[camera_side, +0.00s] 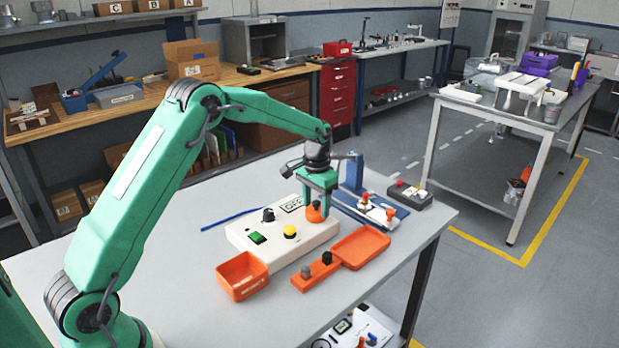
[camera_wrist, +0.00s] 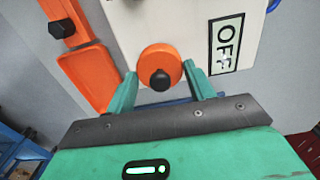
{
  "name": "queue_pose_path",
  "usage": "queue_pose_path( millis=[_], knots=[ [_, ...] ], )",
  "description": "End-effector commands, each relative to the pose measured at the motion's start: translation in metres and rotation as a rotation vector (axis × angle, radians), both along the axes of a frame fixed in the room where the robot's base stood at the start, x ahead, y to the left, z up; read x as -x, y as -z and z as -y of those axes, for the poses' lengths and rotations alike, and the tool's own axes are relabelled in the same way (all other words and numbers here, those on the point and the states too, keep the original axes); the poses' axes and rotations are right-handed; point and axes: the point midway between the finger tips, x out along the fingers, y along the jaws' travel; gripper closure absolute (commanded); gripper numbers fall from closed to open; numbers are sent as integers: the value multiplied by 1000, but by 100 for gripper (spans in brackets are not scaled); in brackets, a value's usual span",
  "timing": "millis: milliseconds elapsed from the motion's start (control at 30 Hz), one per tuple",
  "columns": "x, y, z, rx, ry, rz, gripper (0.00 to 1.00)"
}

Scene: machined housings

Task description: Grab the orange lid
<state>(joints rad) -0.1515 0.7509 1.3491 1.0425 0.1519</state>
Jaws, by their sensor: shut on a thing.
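The orange lid (camera_wrist: 160,62) is a round orange disc with a black knob at its middle. In the wrist view it lies between the two green fingers of my gripper (camera_wrist: 160,88). In the side view the lid (camera_side: 314,214) is at the right end of the white box (camera_side: 240,237), with my gripper (camera_side: 318,203) right above and around it. My gripper is shut on the lid. I cannot tell whether the lid is still touching the box top.
The white box carries a green switch, a yellow button, a black knob and an OFF display. An orange bin (camera_side: 242,276), an orange tray (camera_side: 361,247) and an orange block with knobs (camera_side: 316,272) stand in front. A blue fixture (camera_side: 353,173) stands close behind my gripper.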

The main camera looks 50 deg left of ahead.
Motion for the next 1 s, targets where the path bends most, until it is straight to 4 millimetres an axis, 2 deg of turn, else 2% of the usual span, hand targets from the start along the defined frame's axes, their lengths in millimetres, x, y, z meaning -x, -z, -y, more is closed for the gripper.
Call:
queue_pose_path(
  millis=[267,700,1000],
  knots=[
    [0,-37,1,-1,1,4,68],
    [30,-80,74,0,4,2,68],
    [42,-99,103,0,2,1,68]
  ],
)
